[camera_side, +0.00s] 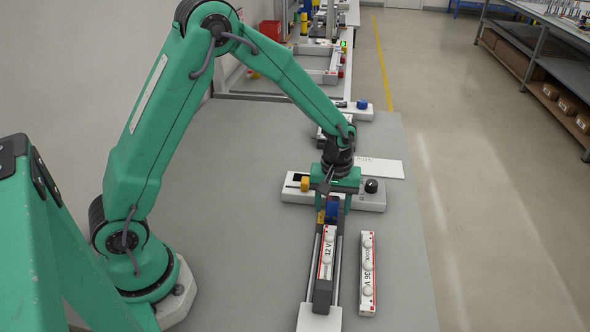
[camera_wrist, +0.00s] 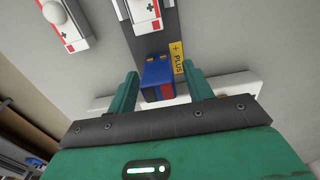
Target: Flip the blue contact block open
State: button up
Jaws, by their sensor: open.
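The blue contact block (camera_wrist: 157,74) sits between the two fingers of my gripper (camera_wrist: 160,69) in the wrist view, with a clear gap on both sides. A red part shows on its near right side. In the side view the blue block (camera_side: 332,209) is partly hidden below my gripper (camera_side: 333,205). My gripper is open, with its fingers pointing down around the block, apart from it. A yellow PLUS label (camera_wrist: 178,57) lies beside the block. I cannot tell how far the block is tilted.
A white 12 V module (camera_side: 327,254) lies in the rail in front of the block. A white base with a yellow knob (camera_side: 305,184) and a black knob (camera_side: 371,186) stands behind.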

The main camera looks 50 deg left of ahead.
aim_at(333, 196)
notch_tip(333, 196, up, 7)
jog(key=shift+r, duration=0.35)
jog(key=shift+r, duration=0.1)
dwell(0.5)
